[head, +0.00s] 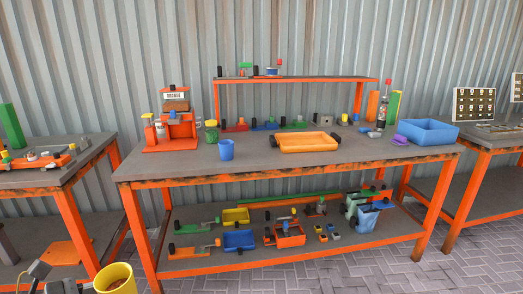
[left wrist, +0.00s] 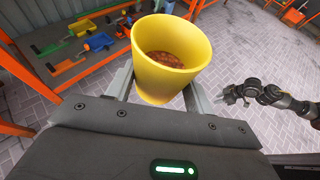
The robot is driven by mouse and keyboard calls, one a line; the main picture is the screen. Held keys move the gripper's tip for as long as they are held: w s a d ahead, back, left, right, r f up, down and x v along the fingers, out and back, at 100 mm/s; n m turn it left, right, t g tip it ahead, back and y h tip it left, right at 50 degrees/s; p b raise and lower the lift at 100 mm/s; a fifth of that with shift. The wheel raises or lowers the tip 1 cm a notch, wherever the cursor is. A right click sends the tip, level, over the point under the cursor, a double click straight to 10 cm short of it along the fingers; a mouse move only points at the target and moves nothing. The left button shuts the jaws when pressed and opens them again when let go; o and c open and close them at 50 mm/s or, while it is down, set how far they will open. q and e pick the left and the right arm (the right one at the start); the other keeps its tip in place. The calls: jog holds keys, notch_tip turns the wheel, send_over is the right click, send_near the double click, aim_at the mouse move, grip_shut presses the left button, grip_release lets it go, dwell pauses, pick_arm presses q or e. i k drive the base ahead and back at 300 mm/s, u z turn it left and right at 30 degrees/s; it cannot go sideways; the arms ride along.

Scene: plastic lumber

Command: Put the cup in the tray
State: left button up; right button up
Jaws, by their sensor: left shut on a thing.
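A yellow cup (head: 115,275) with brown contents is at the bottom left of the head view, in front of the workbench and below its top. My left gripper (head: 72,287) is shut on it; in the left wrist view the yellow cup (left wrist: 170,75) sits upright between the two fingers. An orange tray (head: 308,143) with dark handles lies on the middle of the bench top, well away from the gripper. My right gripper (left wrist: 230,93) shows small at the right of the left wrist view; its jaws are too small to read.
A blue cup (head: 226,150) stands left of the tray. A blue bin (head: 427,132) stands at the bench's right end. The front of the bench top (head: 300,168) is bare. The lower shelf (head: 200,265) holds several tools and bins. Another bench (head: 50,176) stands at left.

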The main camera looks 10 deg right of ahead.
aim_at(322, 143)
jog(key=z, duration=0.4)
jog(key=i, duration=0.35)
jog(key=z, duration=1)
jog(key=i, duration=0.7)
jog(key=z, duration=0.15)
